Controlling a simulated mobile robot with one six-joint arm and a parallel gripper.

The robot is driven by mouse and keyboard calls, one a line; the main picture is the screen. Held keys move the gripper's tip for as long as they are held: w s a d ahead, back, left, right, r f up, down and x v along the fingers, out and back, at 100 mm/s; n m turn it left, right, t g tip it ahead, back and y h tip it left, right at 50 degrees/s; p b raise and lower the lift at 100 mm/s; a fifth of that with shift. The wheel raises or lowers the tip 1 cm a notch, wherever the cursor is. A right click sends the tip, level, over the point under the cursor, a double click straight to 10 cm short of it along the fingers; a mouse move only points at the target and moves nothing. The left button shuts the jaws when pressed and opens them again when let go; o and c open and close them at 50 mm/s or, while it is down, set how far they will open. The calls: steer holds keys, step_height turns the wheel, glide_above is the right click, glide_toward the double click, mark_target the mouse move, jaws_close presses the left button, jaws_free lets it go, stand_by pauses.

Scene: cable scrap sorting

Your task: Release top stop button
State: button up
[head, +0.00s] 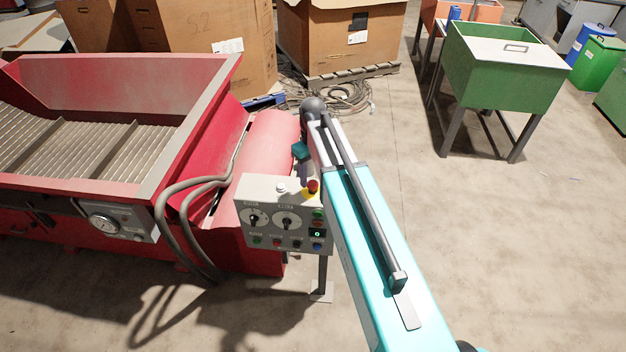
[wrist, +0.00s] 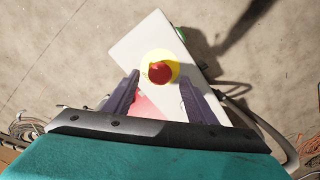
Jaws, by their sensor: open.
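The top stop button (head: 312,187) is a red mushroom knob on a yellow base. It sits on the top face of the grey control box (head: 262,190), near its right end. In the wrist view the red knob (wrist: 160,72) with its yellow ring shows just ahead of my gripper (wrist: 158,100). The two fingers are spread wide, one on each side of the button in the picture, with nothing between them. In the head view my gripper is small and partly hidden behind my arm, above the box. I cannot tell the exact gap between fingertips and knob.
A red machine (head: 190,160) with a grated hopper stands left of the box, with thick grey hoses (head: 165,225) beside it. Dials and coloured buttons cover the box front. A green bin (head: 500,80) on legs stands back right.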

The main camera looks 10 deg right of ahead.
mark_target(313, 183)
step_height(313, 183, up, 11)
steer(key=b, duration=0.2)
stand_by(0.6)
stand_by(0.4)
